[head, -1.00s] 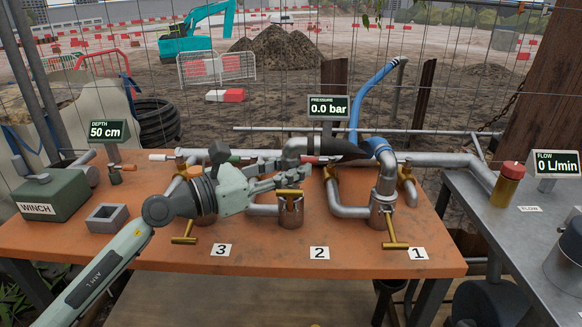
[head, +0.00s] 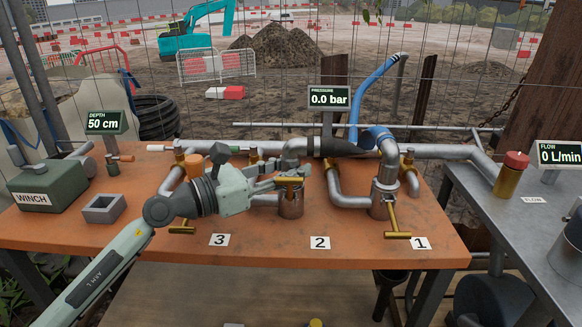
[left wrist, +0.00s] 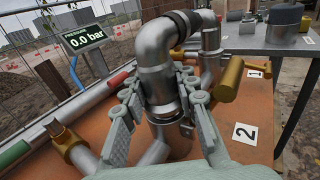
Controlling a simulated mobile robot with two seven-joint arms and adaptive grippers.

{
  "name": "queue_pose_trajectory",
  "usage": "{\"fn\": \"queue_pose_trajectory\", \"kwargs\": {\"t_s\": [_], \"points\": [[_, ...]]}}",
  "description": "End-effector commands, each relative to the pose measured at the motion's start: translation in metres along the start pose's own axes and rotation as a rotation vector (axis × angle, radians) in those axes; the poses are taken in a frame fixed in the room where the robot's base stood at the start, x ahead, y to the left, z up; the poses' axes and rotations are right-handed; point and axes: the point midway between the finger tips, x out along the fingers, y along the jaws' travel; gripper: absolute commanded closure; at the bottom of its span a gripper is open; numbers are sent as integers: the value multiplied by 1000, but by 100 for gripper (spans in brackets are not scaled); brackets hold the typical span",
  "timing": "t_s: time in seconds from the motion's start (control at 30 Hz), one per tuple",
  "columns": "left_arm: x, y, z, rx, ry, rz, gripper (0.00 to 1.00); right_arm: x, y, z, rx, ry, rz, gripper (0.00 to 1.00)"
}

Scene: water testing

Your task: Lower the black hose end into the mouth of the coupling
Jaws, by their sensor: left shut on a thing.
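My left gripper (head: 284,176) is shut on this elbow, directly above the coupling by label 2. In the left wrist view the fingers sit on both sides of the elbow (left wrist: 157,62), which points down. The coupling (head: 291,207) is a brownish metal cup with a brass lever (head: 289,182) near its top. It also shows below the elbow in the left wrist view (left wrist: 178,140). Fingers hide the rim, so I cannot tell whether the end is inside.
A blue hose (head: 380,78) joins the pipework at station 1 on the right, beside another brass lever (head: 394,222). A horizontal pipe (head: 430,151) runs behind. The pressure display (head: 328,98) reads 0.0 bar. The orange tabletop (head: 265,250) is clear in front.

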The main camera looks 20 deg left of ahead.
Motion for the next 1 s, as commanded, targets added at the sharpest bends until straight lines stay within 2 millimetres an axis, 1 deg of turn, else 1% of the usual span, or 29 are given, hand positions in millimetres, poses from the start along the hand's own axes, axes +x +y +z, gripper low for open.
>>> {"fn": "queue_pose_trajectory", "kwargs": {"t_s": [0.33, 0.37, 0.53, 0.57, 0.87, 1.0], "points": [[0, 0, -10, 0, 0, 0, 100, 8, -1, 2, 0, 0, 0, 60], [0, 0, -8, 1, -1, 0, 70, 7, -1, 2, 0, 0, 0, 60], [0, 0, -8, 0, 0, 0, 48, 6, -1, 2, 0, 0, 0, 60], [0, 0, -8, 0, 0, -1, 47, 6, -1, 2, 0, 0, 0, 60], [0, 0, -9, 0, 1, 0, 47, 6, -1, 2, 0, 0, 0, 60], [-10, 0, -10, 0, 2, 1, 47, 6, -1, 2, 0, 0, 0, 60]]}}
